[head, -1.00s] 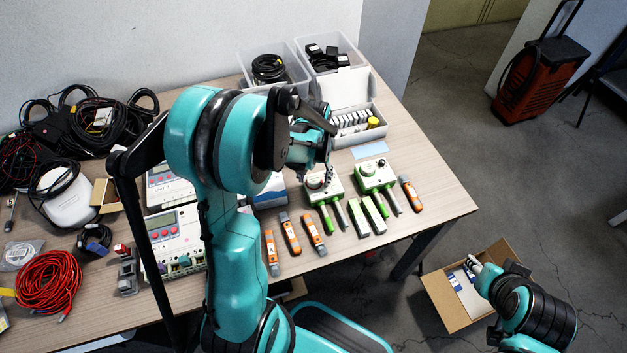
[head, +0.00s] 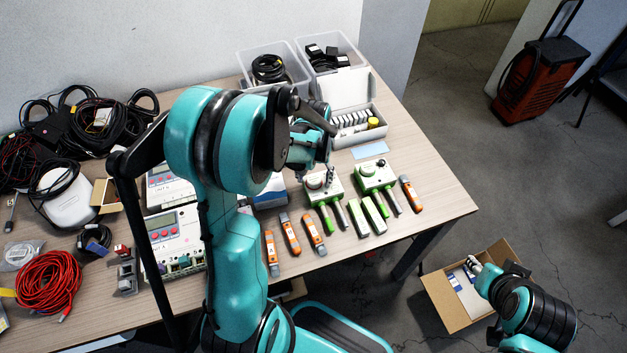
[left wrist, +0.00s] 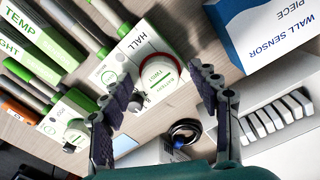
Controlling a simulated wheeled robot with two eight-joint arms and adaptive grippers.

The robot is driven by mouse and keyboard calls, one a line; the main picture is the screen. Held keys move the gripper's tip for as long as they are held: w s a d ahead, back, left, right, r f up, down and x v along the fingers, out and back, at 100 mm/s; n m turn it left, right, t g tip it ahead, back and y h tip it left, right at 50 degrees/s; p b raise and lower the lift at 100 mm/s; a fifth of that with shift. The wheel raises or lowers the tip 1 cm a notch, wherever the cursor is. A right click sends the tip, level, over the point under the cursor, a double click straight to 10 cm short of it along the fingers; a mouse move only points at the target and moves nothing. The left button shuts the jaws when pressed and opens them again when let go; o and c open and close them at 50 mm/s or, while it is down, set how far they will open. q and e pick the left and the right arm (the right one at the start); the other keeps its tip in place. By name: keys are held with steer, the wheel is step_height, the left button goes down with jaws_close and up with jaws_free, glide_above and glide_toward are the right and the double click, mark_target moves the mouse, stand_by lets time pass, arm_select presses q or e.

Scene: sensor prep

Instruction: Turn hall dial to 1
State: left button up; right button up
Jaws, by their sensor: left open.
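The hall unit (left wrist: 145,50), a white and green box marked HALL, lies on the table. Its round white dial (left wrist: 160,76) with a red ring faces the left wrist camera; its setting is too small to read. In the head view the hall unit (head: 317,192) is the left of two similar units, partly covered by my gripper. My left gripper (head: 329,178) is over it. In the left wrist view its open fingers (left wrist: 166,92) stand on either side of the dial, with gaps visible. My right gripper (head: 472,264) hangs above a cardboard box, its fingers too small to judge.
A second dial unit (head: 375,175) stands close to the right. Green and orange handheld sensors (head: 373,214) lie in front. A blue and white wall sensor box (left wrist: 262,32) is close to the fingers. An open white case (head: 345,92) and clear bins are behind.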

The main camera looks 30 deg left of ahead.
arm_select(q)
steer(key=shift+o, duration=1)
steer(key=shift+r+p, duration=0.5)
steer(key=shift+r, duration=0.25)
steer(key=shift+r+p, duration=2.25)
steer(key=shift+r, duration=0.7)
steer(key=s+d+r+m+t, duration=0.4)
steer(key=s+d+r+t, duration=0.3)
steer(key=s+d+r, duration=0.3)
step_height(320, 180, up, 2)
steer(key=shift+s+d+r, duration=0.25)
steer(key=shift+s+d, duration=0.05)
steer(key=shift+s, duration=0.25)
